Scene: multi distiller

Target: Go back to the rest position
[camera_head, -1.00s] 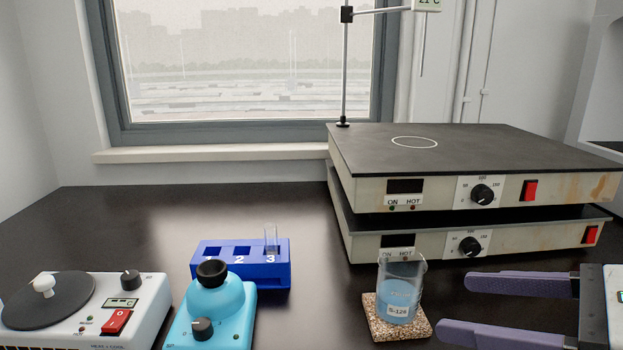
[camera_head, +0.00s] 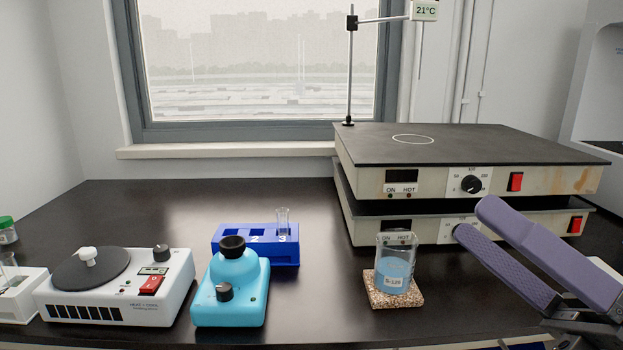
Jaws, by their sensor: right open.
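My right gripper (camera_head: 474,216) is at the right of the head view. Its two purple fingers are apart with nothing between them, and they point up and to the left. They are in front of the hot plates, to the right of the beaker and apart from it. The glass beaker (camera_head: 396,268) holds blue liquid and stands upright on a speckled square pad (camera_head: 395,297). My left gripper is not in the view.
Two stacked hot plates (camera_head: 440,187) fill the back right, with a thermometer stand (camera_head: 350,70) behind. A blue tube rack (camera_head: 256,252) holds one tube. A cyan mixer (camera_head: 231,290) and a white stirrer (camera_head: 120,300) stand left. Dark bench (camera_head: 310,310) is bare between mixer and pad.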

